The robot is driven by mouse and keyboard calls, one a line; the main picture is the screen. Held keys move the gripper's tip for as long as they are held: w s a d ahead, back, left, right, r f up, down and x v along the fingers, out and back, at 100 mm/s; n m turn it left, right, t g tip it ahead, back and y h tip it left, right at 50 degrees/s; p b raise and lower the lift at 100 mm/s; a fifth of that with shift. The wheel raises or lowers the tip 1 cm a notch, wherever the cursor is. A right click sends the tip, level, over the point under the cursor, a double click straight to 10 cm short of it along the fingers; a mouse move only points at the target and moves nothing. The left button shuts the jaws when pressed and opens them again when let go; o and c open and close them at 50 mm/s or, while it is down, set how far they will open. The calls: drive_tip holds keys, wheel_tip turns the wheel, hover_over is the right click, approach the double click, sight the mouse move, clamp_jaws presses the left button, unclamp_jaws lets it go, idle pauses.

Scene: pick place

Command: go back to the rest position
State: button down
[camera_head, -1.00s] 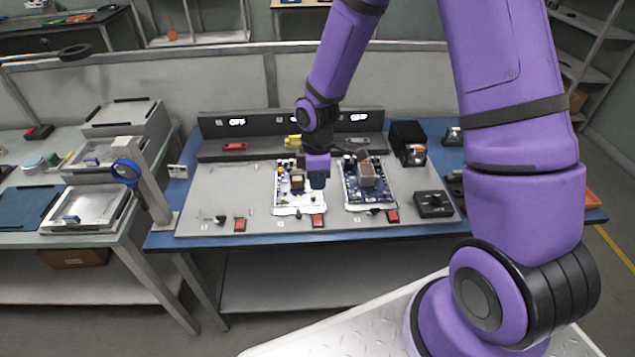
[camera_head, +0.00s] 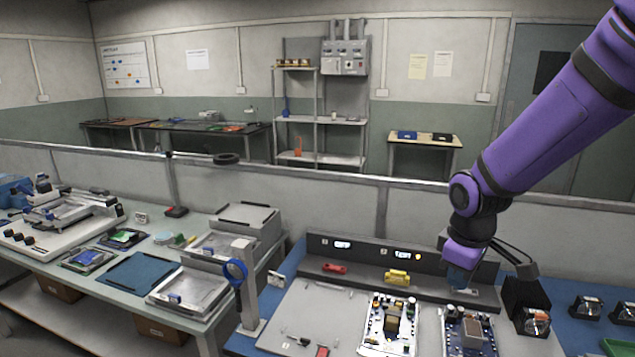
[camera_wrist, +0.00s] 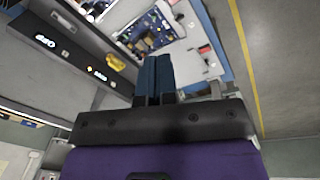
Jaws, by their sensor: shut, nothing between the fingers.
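My gripper (camera_head: 457,282) is on the purple arm at the right of the head view, above the back part of the workbench (camera_head: 255,337). In the wrist view its two dark blue fingers (camera_wrist: 154,60) are pressed together with nothing between them. Two circuit boards lie on the bench's grey panel: one (camera_head: 377,340) left of the gripper and one (camera_head: 452,335) below it. The gripper is apart from both boards. The lower edges of the boards are cut off in the head view.
A dark console (camera_head: 365,258) with lit displays runs along the back of the bench, with a yellow part (camera_head: 397,277) and a red part (camera_head: 334,268) on its ledge. A black box (camera_head: 522,296) stands right of the gripper. A blue ring (camera_head: 235,272) is on a post at left.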

drive_tip(key=s+d+r+m+t, duration=0.2)
drive_tip(key=s+r+m, duration=0.2)
drive_tip(key=s+r, duration=0.4)
drive_tip(key=s+d+r+m+t, duration=0.2)
drive_tip(key=s+r+m, duration=0.3)
drive_tip(key=s+r, duration=0.4)
drive_tip(key=shift+s+y, duration=0.3)
drive_tip(key=shift+s, duration=0.55)
